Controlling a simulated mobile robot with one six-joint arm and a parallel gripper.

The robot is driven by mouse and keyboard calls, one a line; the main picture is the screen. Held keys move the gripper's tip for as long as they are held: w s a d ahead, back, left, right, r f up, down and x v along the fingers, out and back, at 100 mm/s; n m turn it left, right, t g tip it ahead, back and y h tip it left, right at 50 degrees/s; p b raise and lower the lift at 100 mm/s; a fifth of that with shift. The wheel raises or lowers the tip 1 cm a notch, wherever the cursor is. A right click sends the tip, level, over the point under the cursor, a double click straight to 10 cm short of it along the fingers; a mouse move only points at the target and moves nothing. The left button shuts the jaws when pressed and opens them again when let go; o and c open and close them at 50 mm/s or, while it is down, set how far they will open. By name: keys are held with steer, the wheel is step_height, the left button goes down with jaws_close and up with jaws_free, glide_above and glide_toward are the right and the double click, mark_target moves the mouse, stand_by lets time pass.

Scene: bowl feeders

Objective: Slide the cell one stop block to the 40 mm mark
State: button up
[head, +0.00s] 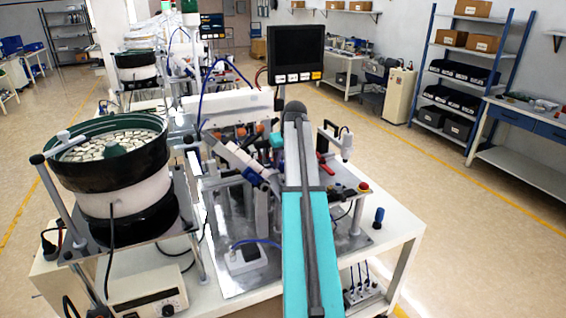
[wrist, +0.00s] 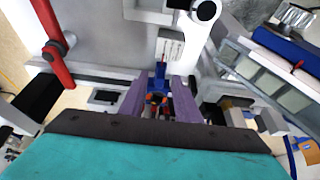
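In the wrist view, a small blue block with orange parts (wrist: 158,88), which looks like the stop block, lies between the two purple fingers of my gripper (wrist: 160,92). The fingers stand apart, one on each side of it. I cannot tell whether they touch it. A thin blue piece with a reddish tip rises from the block toward a small white plate with dark marks (wrist: 171,47), perhaps the scale. Its marks are too small to read. In the head view, my arm hides my gripper and the block.
In the wrist view, a red post (wrist: 53,50) is at the left and a rail with pale square parts (wrist: 275,85) at the right. In the head view, a bowl feeder (head: 110,165) stands left and a display (head: 296,50) behind my arm. The bench's right front (head: 395,240) is fairly clear.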

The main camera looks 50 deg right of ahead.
steer(key=b+v, duration=0.4)
steer(key=v, duration=0.9)
steer(key=shift+s+r, duration=0.2)
steer(key=shift+r, duration=0.1)
steer(key=shift+r, duration=0.1)
stand_by(0.4)
